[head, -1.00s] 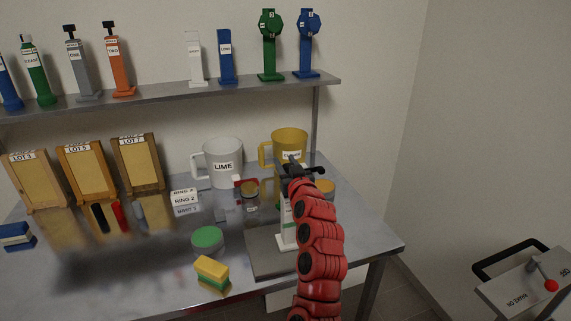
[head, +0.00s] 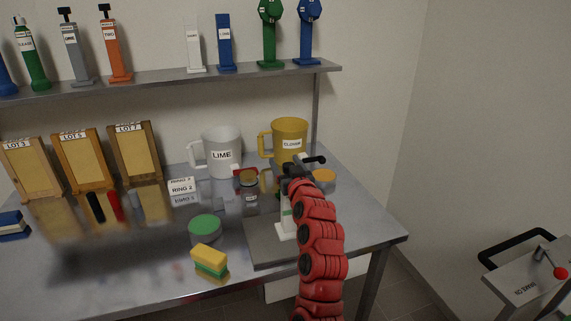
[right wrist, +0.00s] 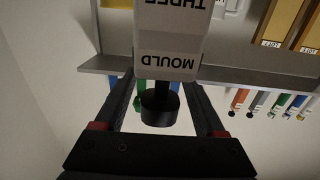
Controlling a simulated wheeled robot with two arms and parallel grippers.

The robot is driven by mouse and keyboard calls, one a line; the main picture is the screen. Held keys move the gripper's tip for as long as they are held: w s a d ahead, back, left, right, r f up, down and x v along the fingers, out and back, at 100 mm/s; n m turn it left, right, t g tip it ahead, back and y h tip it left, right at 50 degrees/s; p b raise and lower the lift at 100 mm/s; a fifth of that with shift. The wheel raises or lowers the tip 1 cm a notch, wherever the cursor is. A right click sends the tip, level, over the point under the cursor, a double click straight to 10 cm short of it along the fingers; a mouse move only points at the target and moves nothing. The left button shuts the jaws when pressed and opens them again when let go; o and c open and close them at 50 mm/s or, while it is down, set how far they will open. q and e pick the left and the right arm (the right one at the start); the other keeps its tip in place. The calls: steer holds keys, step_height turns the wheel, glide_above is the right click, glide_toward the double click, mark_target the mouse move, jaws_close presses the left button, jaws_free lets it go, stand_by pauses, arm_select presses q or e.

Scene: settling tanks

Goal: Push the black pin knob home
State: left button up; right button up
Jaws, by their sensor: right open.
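The black pin knob (right wrist: 160,107) shows in the right wrist view, on a short stem at the end of a white block (right wrist: 166,50) marked MOULD THREE, which appears upside down there. A gap along the stem shows between knob and block. My right gripper (right wrist: 163,84) is open, with one finger on each side of the stem and knob, apart from them. In the head view my right gripper (head: 303,163) is above the white stand (head: 286,226) on the grey plate; my red arm hides most of the stand and the knob. My left gripper is not in view.
A white LIME mug (head: 222,152), a yellow mug (head: 290,138), a glass jar (head: 250,190) and an orange-topped jar (head: 324,180) stand close by. A green-lidded tin (head: 204,230) and a sponge (head: 210,264) lie left of the plate (head: 262,248). A shelf (head: 160,82) runs behind.

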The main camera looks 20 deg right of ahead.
steer(key=shift+s, duration=0.1)
steer(key=s+p, duration=0.8)
steer(key=s, duration=0.9)
steer(key=shift+s, duration=0.1)
stand_by(0.3)
